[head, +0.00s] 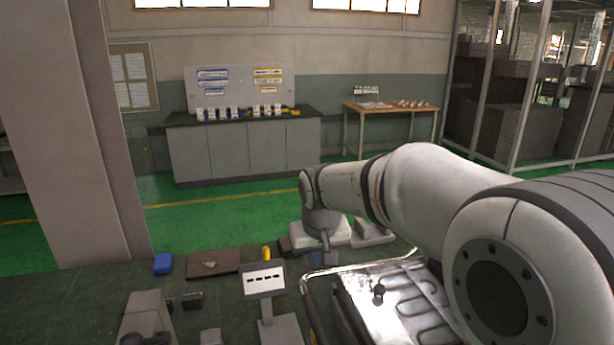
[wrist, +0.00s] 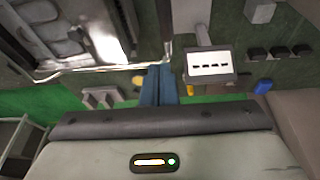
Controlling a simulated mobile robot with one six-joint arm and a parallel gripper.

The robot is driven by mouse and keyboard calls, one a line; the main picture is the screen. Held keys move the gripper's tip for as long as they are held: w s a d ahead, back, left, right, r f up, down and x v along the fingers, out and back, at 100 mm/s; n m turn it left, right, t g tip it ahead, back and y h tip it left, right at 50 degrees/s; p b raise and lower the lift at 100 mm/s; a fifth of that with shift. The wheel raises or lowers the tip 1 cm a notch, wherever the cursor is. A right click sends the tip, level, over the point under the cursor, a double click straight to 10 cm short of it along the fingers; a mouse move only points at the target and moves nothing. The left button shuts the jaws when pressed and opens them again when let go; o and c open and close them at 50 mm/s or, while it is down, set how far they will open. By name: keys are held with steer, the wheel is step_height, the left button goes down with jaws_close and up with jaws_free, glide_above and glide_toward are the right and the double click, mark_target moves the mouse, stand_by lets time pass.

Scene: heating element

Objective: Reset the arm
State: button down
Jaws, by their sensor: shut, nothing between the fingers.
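My arm reaches in from the right in the head view and bends down at the wrist. My gripper (head: 330,258) hangs near the far left corner of the metal tray and is partly hard to make out. In the wrist view my gripper (wrist: 158,72) shows two blue-grey fingers side by side, shut with nothing between them. The curved heating element (head: 428,290) lies on the shiny metal tray (head: 385,268); part of the tray is hidden behind my arm. The tray and its bent rim also show at the upper left of the wrist view (wrist: 75,70).
A small white display panel on a stand (head: 263,282) is left of the tray. A blue block (head: 163,264), a brown board (head: 212,262) and a yellow object (head: 266,253) lie on the dark bench. A grey cabinet (head: 245,150) and wooden table (head: 388,112) stand beyond green floor.

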steer(key=s+d+f+m, duration=0.1)
steer(key=s+d, duration=0.5)
steer(key=s, duration=0.5)
steer(key=s+d+f+m, duration=0.1)
steer(key=s+d, duration=0.6)
steer(key=s, duration=0.5)
steer(key=shift+d+f+m, duration=0.15)
steer(key=shift+f+m, duration=0.15)
